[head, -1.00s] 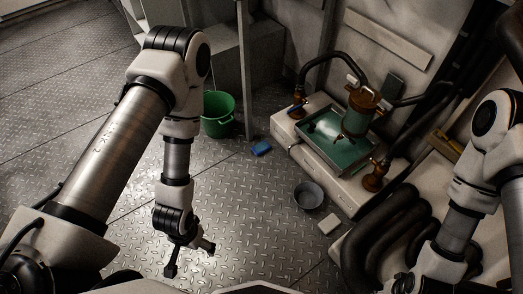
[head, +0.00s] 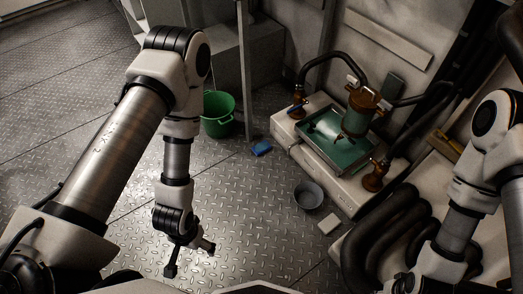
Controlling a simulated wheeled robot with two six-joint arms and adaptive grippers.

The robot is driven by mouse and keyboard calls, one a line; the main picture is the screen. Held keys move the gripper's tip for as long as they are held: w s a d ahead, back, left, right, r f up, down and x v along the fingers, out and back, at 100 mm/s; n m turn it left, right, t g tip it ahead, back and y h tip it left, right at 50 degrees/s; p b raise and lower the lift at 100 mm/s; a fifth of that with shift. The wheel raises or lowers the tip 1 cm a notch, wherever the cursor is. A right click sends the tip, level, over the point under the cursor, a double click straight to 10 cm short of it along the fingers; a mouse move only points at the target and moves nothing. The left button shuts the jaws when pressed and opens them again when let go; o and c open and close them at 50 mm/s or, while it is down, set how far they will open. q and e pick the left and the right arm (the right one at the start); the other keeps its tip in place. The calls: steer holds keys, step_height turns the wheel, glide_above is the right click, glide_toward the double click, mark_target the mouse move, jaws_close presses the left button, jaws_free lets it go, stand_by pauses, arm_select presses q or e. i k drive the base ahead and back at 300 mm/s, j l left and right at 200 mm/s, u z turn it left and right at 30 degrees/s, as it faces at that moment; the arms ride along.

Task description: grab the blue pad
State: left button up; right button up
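The blue pad (head: 261,148) lies flat on the metal floor, between the green bucket and the white unit. My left gripper (head: 190,260) hangs low over the floor at the lower left of centre, well short of the pad. Its two fingers are spread apart with nothing between them. My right arm comes in at the right edge; the fingers of its gripper cannot be made out at the bottom right.
A green bucket (head: 218,122) stands beside a thin upright post (head: 246,70). A grey bowl (head: 308,195) and a pale block (head: 329,225) are on the floor. The white unit (head: 338,184) with a tray and pipes stands right. Black hoses (head: 375,240) coil at lower right.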

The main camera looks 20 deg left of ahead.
mark_target(260, 149)
steer(key=i+j, duration=1.5)
steer(key=i+z, duration=0.05)
